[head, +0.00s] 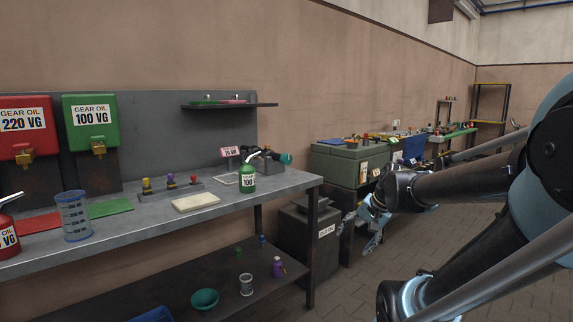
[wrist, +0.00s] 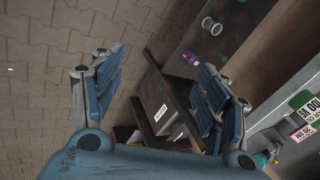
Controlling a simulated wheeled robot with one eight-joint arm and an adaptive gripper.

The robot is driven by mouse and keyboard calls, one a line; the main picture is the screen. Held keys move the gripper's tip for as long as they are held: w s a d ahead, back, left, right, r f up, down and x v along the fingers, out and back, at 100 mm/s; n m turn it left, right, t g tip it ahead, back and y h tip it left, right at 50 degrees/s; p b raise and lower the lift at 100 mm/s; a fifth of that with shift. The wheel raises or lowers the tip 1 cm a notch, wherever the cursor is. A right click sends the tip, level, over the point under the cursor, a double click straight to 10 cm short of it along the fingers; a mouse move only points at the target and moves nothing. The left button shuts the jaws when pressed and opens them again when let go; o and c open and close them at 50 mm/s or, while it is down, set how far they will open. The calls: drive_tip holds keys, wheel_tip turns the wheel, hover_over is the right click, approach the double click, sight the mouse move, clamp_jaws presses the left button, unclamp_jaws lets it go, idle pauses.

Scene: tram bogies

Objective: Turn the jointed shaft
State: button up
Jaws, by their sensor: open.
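My gripper (head: 364,228) is open and empty in the air, right of the workbench's end in the head view. In the wrist view its two blue-padded fingers (wrist: 160,85) stand wide apart, with the floor and a dark bin behind them. A dark fitting with a teal end (head: 275,156) sits at the back right of the workbench, beside a tag that seems to read 25 NM. It may be the jointed shaft, but I cannot tell for sure.
The grey workbench (head: 225,200) holds a green oil can (head: 247,178), a pale block (head: 196,202), a clear measuring jug (head: 74,216) and a red can (head: 7,240). A dark labelled bin (head: 308,240) stands at its right end. Paved floor is open at lower right.

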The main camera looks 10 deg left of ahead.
drive_tip(key=w+a+r+m+t+y, duration=0.1)
drive_tip(key=w+a+r+m+y, duration=0.1)
drive_tip(key=w+a+r+m, duration=0.3)
drive_tip(key=w+a+r+m+t+y, duration=0.1)
drive_tip(key=w+a+y, duration=0.1)
drive_tip(key=w, duration=0.5)
drive_tip(key=m+t+y, duration=0.6)
drive_tip(key=m, duration=1.2)
approach(289, 161)
drive_tip(key=x, duration=1.1)
drive_tip(key=shift+w+a, duration=0.1)
drive_tip(key=shift+a, duration=0.25)
drive_tip(key=c, duration=1.1)
